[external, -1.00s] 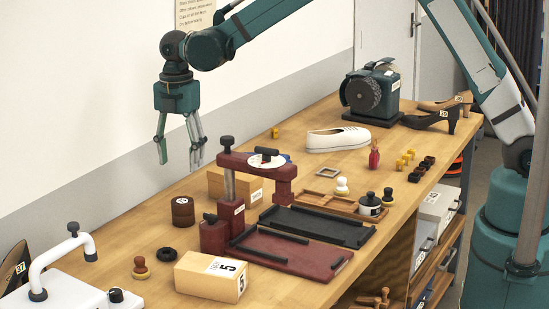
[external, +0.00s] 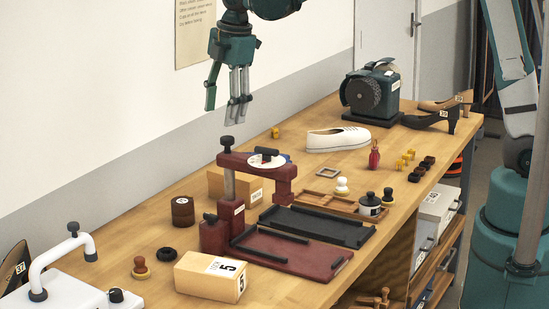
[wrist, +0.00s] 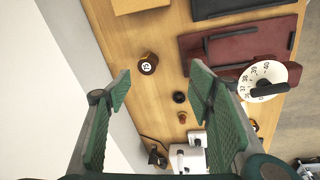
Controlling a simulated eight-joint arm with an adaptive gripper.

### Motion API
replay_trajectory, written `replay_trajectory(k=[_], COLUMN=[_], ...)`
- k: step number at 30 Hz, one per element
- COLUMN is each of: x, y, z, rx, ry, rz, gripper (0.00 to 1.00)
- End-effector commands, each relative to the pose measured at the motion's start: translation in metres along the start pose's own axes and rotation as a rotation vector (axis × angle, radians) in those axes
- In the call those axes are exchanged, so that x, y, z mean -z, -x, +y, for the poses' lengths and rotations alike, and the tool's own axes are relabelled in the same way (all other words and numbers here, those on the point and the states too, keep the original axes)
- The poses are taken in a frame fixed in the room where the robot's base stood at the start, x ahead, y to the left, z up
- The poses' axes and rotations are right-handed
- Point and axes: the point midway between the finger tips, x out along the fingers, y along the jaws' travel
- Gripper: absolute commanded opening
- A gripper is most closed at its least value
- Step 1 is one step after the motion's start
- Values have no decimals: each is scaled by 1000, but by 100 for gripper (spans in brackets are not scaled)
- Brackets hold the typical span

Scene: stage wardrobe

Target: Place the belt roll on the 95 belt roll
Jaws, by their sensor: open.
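A brown belt roll (external: 183,211) stands on the bench left of the maroon press. In the wrist view this brown roll (wrist: 147,64) shows a round white label on top, which looks like 95 but is small. A smaller black roll (external: 166,254) lies flat on the bench nearer the camera; the black roll also shows in the wrist view (wrist: 179,97). My gripper (external: 226,108) is open and empty, high above the bench. In the wrist view its fingers (wrist: 160,86) stand wide apart, with the brown roll between and beyond them.
The maroon press (external: 218,235) with a numbered dial stands right of the rolls. A cardboard box (external: 211,276), a wooden-handled stamp (external: 140,268) and a white machine (external: 70,290) are in front. Another box (external: 214,184) stands behind.

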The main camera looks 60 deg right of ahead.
Motion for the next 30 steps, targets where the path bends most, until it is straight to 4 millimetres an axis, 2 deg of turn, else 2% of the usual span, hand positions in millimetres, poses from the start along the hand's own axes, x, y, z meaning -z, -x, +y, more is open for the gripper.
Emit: replay_trajectory(k=[6, 15, 30], x=[-23, -54, -102], y=[34, 72, 114], z=[-27, -67, -141], rx=[-42, -97, -179], ry=[-128, -305, -598], rz=[17, 49, 119], gripper=[53, 53, 53])
